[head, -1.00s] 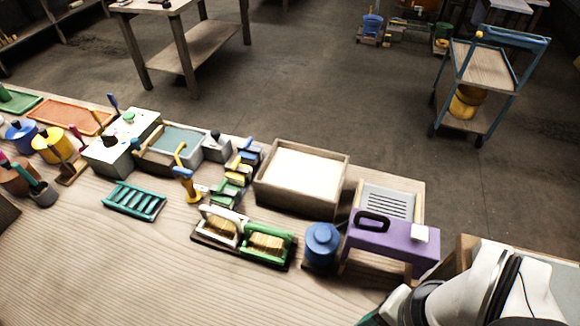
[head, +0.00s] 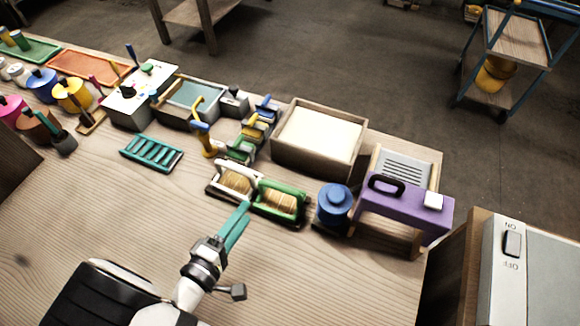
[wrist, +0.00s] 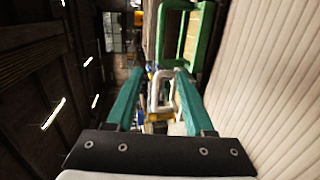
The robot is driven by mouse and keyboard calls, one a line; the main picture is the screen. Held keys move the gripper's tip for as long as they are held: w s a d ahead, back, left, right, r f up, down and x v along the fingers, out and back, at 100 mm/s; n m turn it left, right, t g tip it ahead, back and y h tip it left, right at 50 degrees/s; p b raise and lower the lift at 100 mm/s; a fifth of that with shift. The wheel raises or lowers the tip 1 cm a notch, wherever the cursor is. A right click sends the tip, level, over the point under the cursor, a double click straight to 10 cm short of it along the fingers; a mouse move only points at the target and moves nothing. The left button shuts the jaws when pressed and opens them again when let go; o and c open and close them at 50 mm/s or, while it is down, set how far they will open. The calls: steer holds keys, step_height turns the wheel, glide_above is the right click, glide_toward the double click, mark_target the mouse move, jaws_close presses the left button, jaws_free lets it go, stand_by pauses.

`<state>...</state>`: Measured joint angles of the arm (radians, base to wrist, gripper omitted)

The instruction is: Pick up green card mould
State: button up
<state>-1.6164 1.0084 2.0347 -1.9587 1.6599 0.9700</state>
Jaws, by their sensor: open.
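The green card mould (head: 282,199) is a green frame around a tan, ribbed panel. It stands in a dark tray beside a white-framed mould (head: 238,180), on its right. In the wrist view the green frame shows at the top (wrist: 188,30), and the white frame shows between my fingers (wrist: 160,90). My gripper (head: 243,208) has two teal fingers and is open and empty. In the head view its tips appear just in front of the two moulds. I cannot tell whether they touch anything. The wrist view also shows both fingers apart (wrist: 158,72).
A blue lidded pot (head: 333,204) and a purple stand (head: 405,212) are to the right. A yellow-handled tool (head: 203,135) and small coloured frames (head: 250,135) are behind, with a wooden box (head: 318,135). A green rack (head: 151,152) lies left. The front table is clear.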

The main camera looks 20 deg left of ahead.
glide_above(280, 195)
steer(key=w+a, duration=0.1)
steer(key=a, duration=0.1)
steer(key=f, duration=0.2)
steer(key=shift+w+f, duration=0.2)
steer(key=shift+f, duration=0.15)
jaws_close()
